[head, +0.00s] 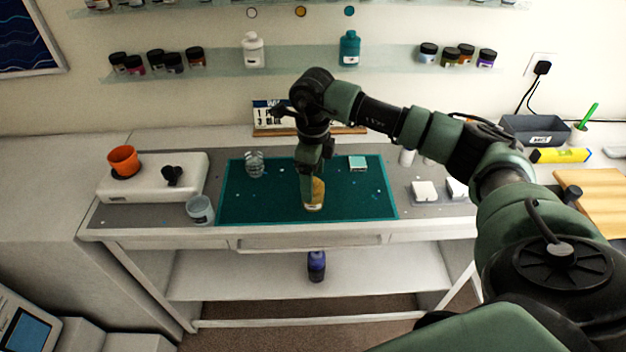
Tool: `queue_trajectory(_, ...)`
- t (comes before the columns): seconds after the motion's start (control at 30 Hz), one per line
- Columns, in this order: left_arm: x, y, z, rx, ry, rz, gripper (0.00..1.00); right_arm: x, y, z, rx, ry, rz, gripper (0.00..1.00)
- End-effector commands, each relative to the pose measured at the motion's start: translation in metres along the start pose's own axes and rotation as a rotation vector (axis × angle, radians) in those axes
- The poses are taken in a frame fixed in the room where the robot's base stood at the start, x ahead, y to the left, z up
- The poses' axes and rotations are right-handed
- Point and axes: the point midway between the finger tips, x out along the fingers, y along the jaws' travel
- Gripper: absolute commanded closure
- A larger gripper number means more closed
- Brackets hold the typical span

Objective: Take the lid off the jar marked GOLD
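A small jar with gold-coloured contents (314,196) stands on the teal mat (260,207), near the middle of the table. A pale label patch shows low on its front, too small to read. My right gripper (312,178) points down directly over this jar, at its top. The gripper and wrist hide the jar's top, so I cannot tell whether a lid is on it or whether the fingers touch it. The finger gap is not visible. My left gripper is not in view.
A clear glass (254,164) and a teal-topped box (358,162) are on the mat. A greyish cup (200,210) stands at its left front. An orange cup (124,161) sits on a white device (152,180). White square pieces (424,191) lie to the right.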

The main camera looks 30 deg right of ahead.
Motion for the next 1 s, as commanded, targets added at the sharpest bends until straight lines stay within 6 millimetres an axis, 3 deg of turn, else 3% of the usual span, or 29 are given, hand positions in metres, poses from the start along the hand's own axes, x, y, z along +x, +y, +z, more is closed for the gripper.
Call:
queue_trajectory(0.2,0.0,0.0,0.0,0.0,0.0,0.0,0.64,0.001,0.0,0.0,0.0,0.0,0.0,0.28)
queue_trajectory(0.4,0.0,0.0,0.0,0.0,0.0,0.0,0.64,0.001,0.0,0.0,0.0,0.0,0.0,0.83)
queue_trajectory(0.43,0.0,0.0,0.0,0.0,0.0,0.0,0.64,0.001,0.0,0.0,0.0,-0.001,0.0,0.88)
queue_trajectory(0.77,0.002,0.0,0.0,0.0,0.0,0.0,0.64,-0.002,0.0,0.0,0.001,-0.001,-0.001,0.88)
queue_trajectory(1.0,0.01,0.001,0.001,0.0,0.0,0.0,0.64,-0.029,-0.001,0.001,0.002,-0.005,-0.004,0.88)
